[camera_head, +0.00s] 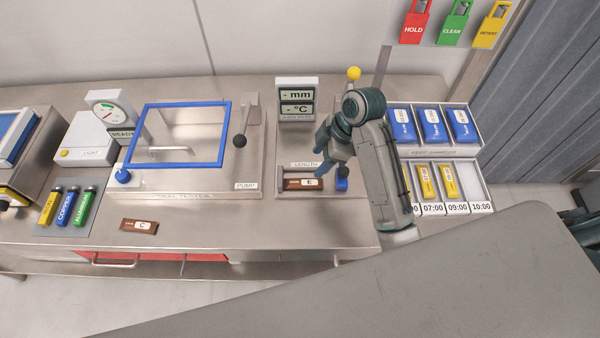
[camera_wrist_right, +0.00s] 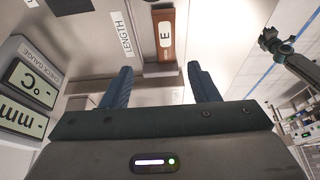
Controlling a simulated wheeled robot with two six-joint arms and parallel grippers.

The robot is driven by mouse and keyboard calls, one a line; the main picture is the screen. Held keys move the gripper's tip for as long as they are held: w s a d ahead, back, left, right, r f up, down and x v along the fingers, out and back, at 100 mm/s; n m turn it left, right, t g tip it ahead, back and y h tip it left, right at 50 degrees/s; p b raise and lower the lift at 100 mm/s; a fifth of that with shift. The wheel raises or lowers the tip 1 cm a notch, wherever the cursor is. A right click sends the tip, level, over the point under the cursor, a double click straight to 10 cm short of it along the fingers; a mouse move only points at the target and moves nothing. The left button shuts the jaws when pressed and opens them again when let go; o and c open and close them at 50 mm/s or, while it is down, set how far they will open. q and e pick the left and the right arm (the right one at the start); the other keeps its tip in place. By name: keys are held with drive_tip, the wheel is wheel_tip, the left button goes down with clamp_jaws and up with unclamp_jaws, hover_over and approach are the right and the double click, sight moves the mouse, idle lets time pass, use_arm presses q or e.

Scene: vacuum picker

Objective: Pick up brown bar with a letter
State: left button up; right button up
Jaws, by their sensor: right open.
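A brown bar with a white label marked E (camera_head: 305,184) lies in the length gauge (camera_head: 289,168) on the bench; it also shows in the right wrist view (camera_wrist_right: 166,40). A second brown bar, marked C (camera_head: 139,226), lies flat on the bare bench front at left. My right gripper (camera_head: 324,154) is open and empty, just right of and above the E bar. In the right wrist view its two blue fingers (camera_wrist_right: 160,82) are spread, with the E bar beyond their tips. An arm with a dark gripper (camera_wrist_right: 272,42), apparently my left, shows small there; its jaws are unclear.
The blue-framed seal tester (camera_head: 180,165) and its pump lever stand left of the gauge. A display (camera_head: 296,101) stands behind it. Racks with blue and yellow packs (camera_head: 432,125) stand at right. The bench front between the two bars is clear.

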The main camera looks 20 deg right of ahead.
sight(304, 182)
drive_tip(key=f, duration=0.1)
drive_tip(key=a+f, duration=0.1)
drive_tip(key=f+p, duration=0.1)
drive_tip(key=shift+s+a+f, duration=0.2)
drive_tip(key=shift+s+a, duration=0.1)
drive_tip(key=shift+a, duration=0.05)
drive_tip(key=shift+a+f+p, duration=0.1)
drive_tip(key=shift+f+p, duration=0.15)
drive_tip(key=shift+p, duration=0.05)
drive_tip(key=p+x, duration=0.2)
drive_tip(key=x, duration=0.2)
drive_tip(key=shift+f, duration=0.35)
drive_tip(key=shift+w+f, duration=0.1)
drive_tip(key=shift+c, duration=1.3)
use_arm(q)
drive_tip(key=s+r, duration=0.2)
drive_tip(key=r, duration=0.1)
drive_tip(key=shift+s+r, duration=0.25)
drive_tip(key=shift+s, duration=0.15)
use_arm(e)
drive_tip(key=c, duration=0.9)
